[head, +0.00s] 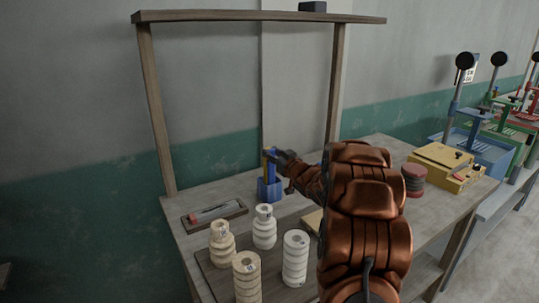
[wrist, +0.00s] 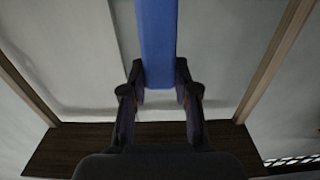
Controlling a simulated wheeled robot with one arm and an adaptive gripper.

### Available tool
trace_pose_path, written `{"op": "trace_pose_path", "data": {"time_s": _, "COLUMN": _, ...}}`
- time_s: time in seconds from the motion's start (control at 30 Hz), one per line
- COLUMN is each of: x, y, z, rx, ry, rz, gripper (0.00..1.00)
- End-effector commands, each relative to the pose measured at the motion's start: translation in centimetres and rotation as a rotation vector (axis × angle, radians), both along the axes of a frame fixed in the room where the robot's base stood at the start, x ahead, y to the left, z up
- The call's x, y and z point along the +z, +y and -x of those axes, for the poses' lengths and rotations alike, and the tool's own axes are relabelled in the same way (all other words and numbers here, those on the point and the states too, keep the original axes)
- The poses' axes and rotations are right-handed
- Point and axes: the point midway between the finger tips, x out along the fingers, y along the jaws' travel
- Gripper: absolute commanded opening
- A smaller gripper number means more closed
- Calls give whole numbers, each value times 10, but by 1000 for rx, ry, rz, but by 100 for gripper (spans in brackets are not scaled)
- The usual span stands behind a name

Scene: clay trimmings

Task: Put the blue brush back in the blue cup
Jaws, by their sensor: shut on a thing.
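The blue cup (head: 270,191) stands on the wooden table near its back edge. My gripper (head: 273,157) is just above the cup in the head view, with my arm reaching in from the right. It is shut on the blue brush (wrist: 157,40), which runs from between the fingers to the top edge of the wrist view. In the head view the brush (head: 266,165) looks upright over the cup. I cannot tell whether its lower end is inside the cup or just above it. The wrist view does not show the cup.
A dark tray (head: 205,224) with a thin tool lies left of the cup. Several pale stacked-ring bottles (head: 264,228) stand in front of it. A wooden frame (head: 157,110) rises at the back. A yellow box (head: 445,160) and a red-dark round container (head: 413,180) are to the right.

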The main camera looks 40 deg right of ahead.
Motion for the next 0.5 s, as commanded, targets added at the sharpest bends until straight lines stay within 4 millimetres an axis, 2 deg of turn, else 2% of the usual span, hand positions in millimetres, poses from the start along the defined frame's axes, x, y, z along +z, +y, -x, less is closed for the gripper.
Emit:
{"op": "trace_pose_path", "data": {"time_s": 0.3, "x": -6, "y": 0, "z": 0, "rx": 1, "ry": 0, "rz": -1, "gripper": 0}}
{"op": "trace_pose_path", "data": {"time_s": 0.33, "x": -5, "y": 0, "z": 0, "rx": 1, "ry": 0, "rz": 0, "gripper": 33}}
{"op": "trace_pose_path", "data": {"time_s": 0.5, "x": -5, "y": 0, "z": 0, "rx": 1, "ry": 0, "rz": 0, "gripper": 50}}
